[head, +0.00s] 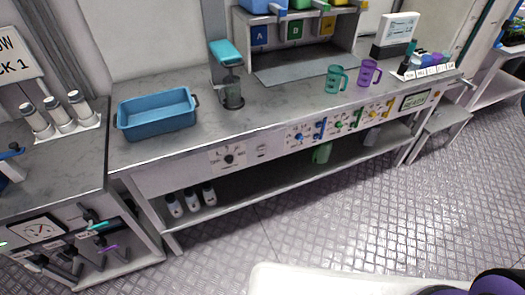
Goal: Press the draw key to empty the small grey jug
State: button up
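A small dark grey, see-through jug (232,96) stands upright on the grey counter, below a device with a teal top (226,52). Its contents are too small to make out. The counter's front panel carries a black dial (229,158), a small pale switch plate (262,151), and blue (299,137), green (338,126) and yellow (373,114) controls. The lettering is too small to read, so I cannot tell which is the draw key. My gripper is not in view; only purple and black parts of my arm show at the bottom right.
A blue tub (156,113) stands left of the jug. Green (334,79) and purple (367,73) jugs stand to the right, before a tabletop display (395,35). White bottles (190,200) sit on the lower shelf. The metal floor (300,235) before the counter is clear.

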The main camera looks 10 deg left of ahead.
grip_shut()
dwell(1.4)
